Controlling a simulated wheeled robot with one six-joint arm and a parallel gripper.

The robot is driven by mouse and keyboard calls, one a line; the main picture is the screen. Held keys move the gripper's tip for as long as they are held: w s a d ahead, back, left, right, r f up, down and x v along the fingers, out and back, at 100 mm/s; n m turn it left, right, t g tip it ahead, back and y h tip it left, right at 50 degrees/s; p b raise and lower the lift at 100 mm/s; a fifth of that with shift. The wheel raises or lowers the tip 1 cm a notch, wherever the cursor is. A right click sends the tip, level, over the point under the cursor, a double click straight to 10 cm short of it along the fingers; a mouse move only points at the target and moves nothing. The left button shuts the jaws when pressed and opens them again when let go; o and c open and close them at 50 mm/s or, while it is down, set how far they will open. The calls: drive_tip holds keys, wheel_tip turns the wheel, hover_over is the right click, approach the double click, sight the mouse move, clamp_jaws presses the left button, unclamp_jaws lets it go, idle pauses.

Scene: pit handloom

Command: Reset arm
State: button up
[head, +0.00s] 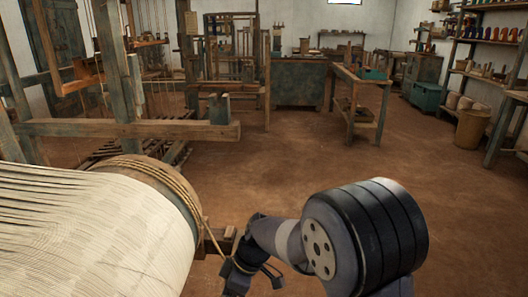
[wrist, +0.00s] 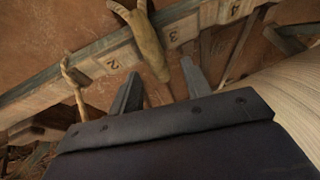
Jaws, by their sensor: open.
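My gripper (wrist: 160,68) is open, its two grey fingers apart in the wrist view. A worn wooden peg (wrist: 144,38) shows beyond the gap between the fingertips; I see no contact with it. Nothing is seen held between the fingers. In the head view my arm reaches down at the bottom centre, beside the right end of a large roll of pale warp threads (head: 110,230). The fingers are not clear in that view.
A wooden rail numbered 2, 3 and 4 (wrist: 88,75) crosses the wrist view, with a cord loop (wrist: 72,75) near 2. Rope (head: 165,170) circles the roll's end. A loom beam (head: 130,129) stands behind. Open brown floor (head: 330,165) lies beyond, towards a workbench (head: 362,78).

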drive_tip(key=p+v, duration=0.1)
drive_tip(key=v, duration=0.6)
drive_tip(key=b+x, duration=0.2)
drive_tip(key=x, duration=0.9)
wheel_tip(320, 180, up, 3)
drive_tip(key=p, duration=0.3)
drive_tip(key=shift+w+d+r, duration=0.1)
drive_tip(key=shift+r, duration=0.05)
drive_tip(key=shift+d+r, duration=0.2)
drive_tip(key=shift+d, duration=0.15)
drive_tip(key=d+b, duration=0.2)
drive_tip(key=d, duration=0.7)
drive_tip(key=shift+s+d, duration=0.35)
drive_tip(key=shift+s, duration=0.05)
drive_tip(key=shift+r, duration=0.1)
